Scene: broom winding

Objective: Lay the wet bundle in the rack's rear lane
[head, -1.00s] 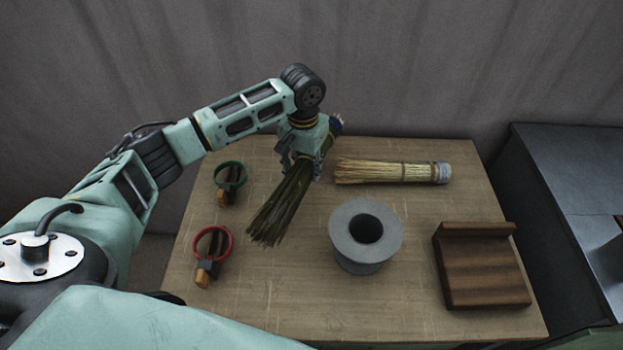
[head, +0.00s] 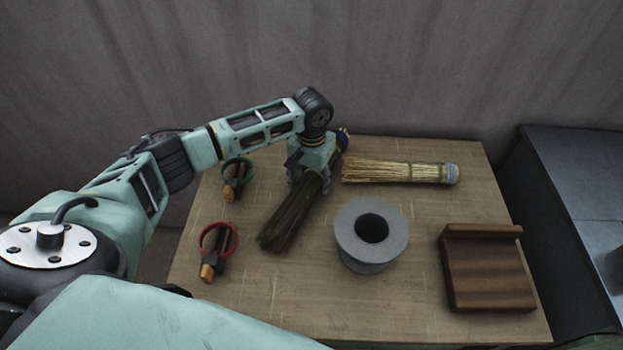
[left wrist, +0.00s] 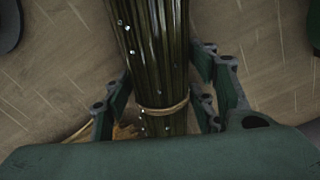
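The wet bundle (head: 287,217) is a dark green sheaf with a blue end at the upper right. It lies diagonally over the left middle of the table, bristles pointing down-left. My left gripper (head: 310,182) is around its upper part from above. In the left wrist view, the bundle (left wrist: 158,45) shows droplets and a tan band, with the gripper's fingers (left wrist: 163,98) close on both sides. Whether its underside touches the table is hidden. A brown wooden block with a raised back edge (head: 487,270), perhaps the rack, stands at the right. My right gripper is out of view.
A pale straw bundle (head: 395,171) lies at the back. A grey spool (head: 350,238) stands in the middle. A green-ringed tool (head: 236,178) and a red-ringed tool (head: 215,250) lie at the left. Bare table (head: 300,295) shows in front.

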